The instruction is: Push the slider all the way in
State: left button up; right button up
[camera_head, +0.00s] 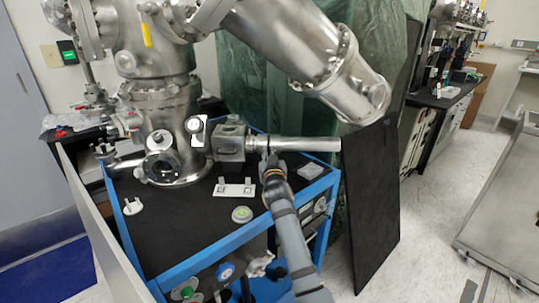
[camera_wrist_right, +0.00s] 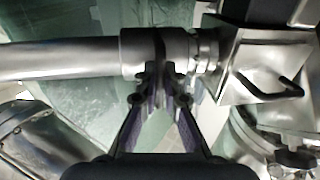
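The slider is a silvery horizontal tube (camera_head: 308,144) that runs right from a square metal block (camera_head: 231,141) on the steel chamber. In the right wrist view the tube (camera_wrist_right: 55,60) enters from the left and meets a thicker collar (camera_wrist_right: 138,52) beside the block (camera_wrist_right: 262,65). My right gripper (camera_head: 268,158) reaches up from below to the collar end of the tube. In the wrist view its two dark fingers (camera_wrist_right: 161,85) are close together at the collar's lower edge, with a thin dark ring of it between their tips. My left gripper is not in view.
A blue-framed cart with a black top (camera_head: 190,225) stands under the chamber. A white bracket (camera_head: 234,190) and a round green-topped piece (camera_head: 242,214) lie on it. A large steel cylinder (camera_head: 318,60) hangs above the tube. A black panel (camera_head: 371,205) stands at its right end.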

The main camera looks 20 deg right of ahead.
jog(key=o, duration=0.4)
jog(key=shift+f, duration=0.2)
jog(key=shift+r, duration=0.1)
jog(key=shift+r, duration=0.3)
notch_tip(320, 180, up, 9)
jog(key=shift+r, duration=0.2)
